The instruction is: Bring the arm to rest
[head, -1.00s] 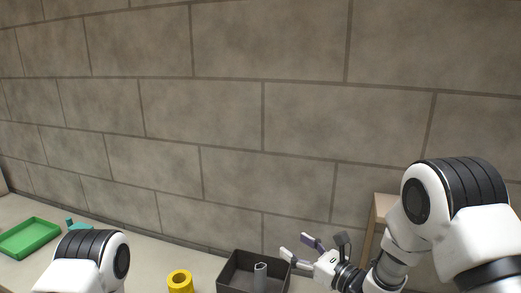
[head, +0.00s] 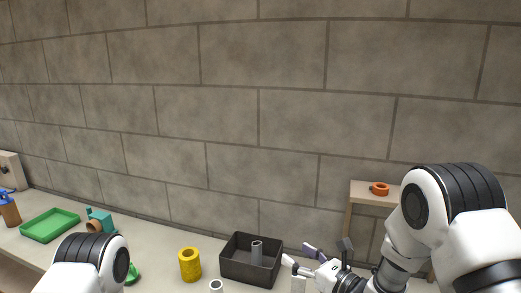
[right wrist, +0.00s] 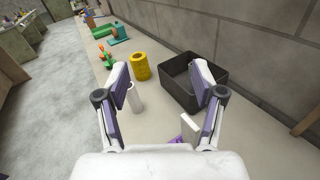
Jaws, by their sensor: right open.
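My right gripper (head: 298,256) is open and empty in the head view, just right of the dark box. In the right wrist view its two fingers (right wrist: 162,78) are spread wide with nothing between the tips. The fingers stand over the bench, partly in front of the box. My left arm shows only at its upper part in the lower left of the head view; its gripper is out of view.
A dark open box (head: 235,274) holds a grey upright piece (head: 256,250). Left of it stand a yellow cylinder (head: 190,265) and a white tube (head: 216,286). A green tray (head: 50,225) lies farther left. A wooden stand (head: 366,199) carries an orange ring (head: 379,189).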

